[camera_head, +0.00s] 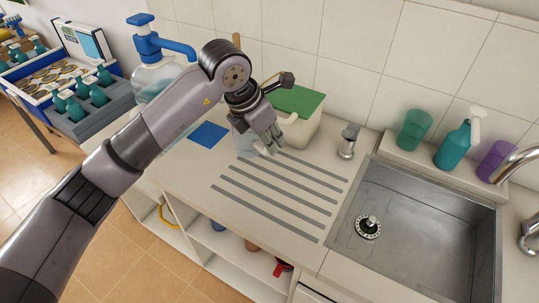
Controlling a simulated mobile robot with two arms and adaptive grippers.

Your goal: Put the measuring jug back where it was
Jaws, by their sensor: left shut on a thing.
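My left arm reaches in from the left over the counter. Its gripper (268,142) is shut on the clear measuring jug (243,143), which shows only in part as a see-through shape beside the fingers. The arm and gripper hide much of the jug, and I cannot tell whether its base touches the counter. A blue square (208,134) lies flat on the counter just left of the jug. My right gripper is not in view.
A green-lidded box (309,122) stands close behind the gripper. A large bottle with a blue pump (150,80) stands at the back left. A small metal shaker (348,142) is to the right, before the sink (420,225). The grooved drainer (270,200) in front is clear.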

